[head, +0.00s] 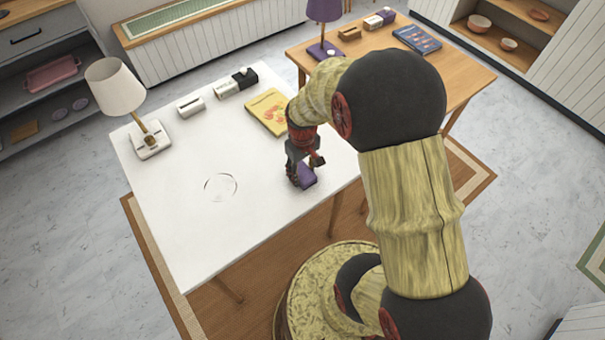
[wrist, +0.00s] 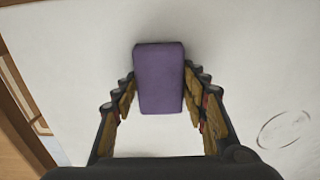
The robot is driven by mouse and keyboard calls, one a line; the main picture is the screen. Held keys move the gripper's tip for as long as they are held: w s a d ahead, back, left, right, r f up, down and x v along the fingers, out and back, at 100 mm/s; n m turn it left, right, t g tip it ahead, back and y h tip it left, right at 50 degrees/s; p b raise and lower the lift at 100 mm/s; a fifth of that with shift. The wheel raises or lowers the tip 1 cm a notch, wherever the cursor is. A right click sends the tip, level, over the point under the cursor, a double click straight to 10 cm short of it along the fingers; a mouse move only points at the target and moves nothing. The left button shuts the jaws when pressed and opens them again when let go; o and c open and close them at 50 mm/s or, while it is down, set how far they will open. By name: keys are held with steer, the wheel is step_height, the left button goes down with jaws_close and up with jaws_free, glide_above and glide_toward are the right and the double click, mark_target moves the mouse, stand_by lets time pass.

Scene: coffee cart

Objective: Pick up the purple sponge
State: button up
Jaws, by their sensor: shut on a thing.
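The purple sponge (wrist: 159,80) is a small block between the fingertips of my gripper (wrist: 160,88) in the wrist view. The fingers are closed in on its two long sides. In the head view the sponge (head: 306,177) shows at the white table's right side, below my gripper (head: 302,168), which partly hides it. I cannot tell whether the sponge rests on the table or is a little above it.
The white table (head: 180,235) holds a lamp (head: 120,92), a yellow book (head: 267,111) and small boxes (head: 228,88) along its back. A ring mark (head: 220,187) lies mid-table. The front is clear. A wooden table (head: 462,82) stands behind right.

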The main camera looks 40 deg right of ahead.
mark_target(303, 173)
steer(key=shift+r, duration=0.1)
steer(key=shift+r+p, duration=0.5)
steer(key=shift+r, duration=0.1)
step_height(303, 173, up, 3)
steer(key=shift+s+f+p, duration=0.15)
steer(key=shift+f+p, duration=0.05)
steer(key=shift+p, duration=0.55)
steer(key=s+a+r+p, duration=0.2)
steer(key=s+r, duration=0.2)
steer(key=s, duration=0.2)
steer(key=s+a+r+p, duration=0.1)
steer(key=s+r+p, duration=0.2)
steer(key=s+r, duration=0.2)
steer(key=shift+s+a, duration=0.4)
steer(key=shift+s, duration=0.7)
steer(key=o, duration=0.5)
steer(key=c, duration=0.5)
